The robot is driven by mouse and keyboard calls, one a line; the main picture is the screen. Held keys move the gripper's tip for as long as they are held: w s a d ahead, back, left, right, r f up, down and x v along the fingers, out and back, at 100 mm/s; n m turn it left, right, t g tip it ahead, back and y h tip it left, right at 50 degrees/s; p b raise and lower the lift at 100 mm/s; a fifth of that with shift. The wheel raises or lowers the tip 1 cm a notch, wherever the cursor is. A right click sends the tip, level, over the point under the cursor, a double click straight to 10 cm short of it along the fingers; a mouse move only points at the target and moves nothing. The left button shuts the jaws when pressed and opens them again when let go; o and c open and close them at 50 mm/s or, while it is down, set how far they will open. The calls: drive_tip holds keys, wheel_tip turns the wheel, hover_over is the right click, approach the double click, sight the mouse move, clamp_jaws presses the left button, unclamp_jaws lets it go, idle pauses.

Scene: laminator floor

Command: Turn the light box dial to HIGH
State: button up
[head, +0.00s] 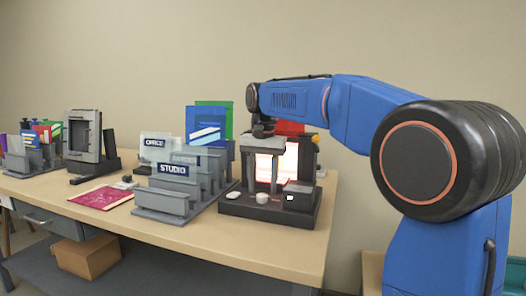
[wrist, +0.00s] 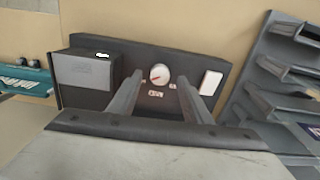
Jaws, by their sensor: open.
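The light box (head: 228,208) has a dark base and a bright lit panel (head: 291,165) at the right of the bench. Its small white round dial (head: 262,198) is on the front of the base. In the wrist view the dial (wrist: 160,74) shows a red pointer mark, with small labels beside it too small to read. My gripper (head: 262,186) points down in front of the lit panel, above the dial. In the wrist view its two grey fingers (wrist: 161,82) are apart, one on either side of the dial; I cannot tell whether they touch it.
A grey box (wrist: 86,71) and a white rocker-like piece (wrist: 212,83) flank the dial on the base. Grey racks (head: 165,202) with OFFICE and STUDIO signs stand close at left. Further left are a magenta sheet (head: 100,198) and a grey machine (head: 82,135). The front bench strip is clear.

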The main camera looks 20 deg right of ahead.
sight(264, 195)
wheel_tip(264, 195, up, 15)
drive_tip(key=shift+d, duration=0.15)
drive_tip(key=shift+s, duration=0.15)
idle(0.4)
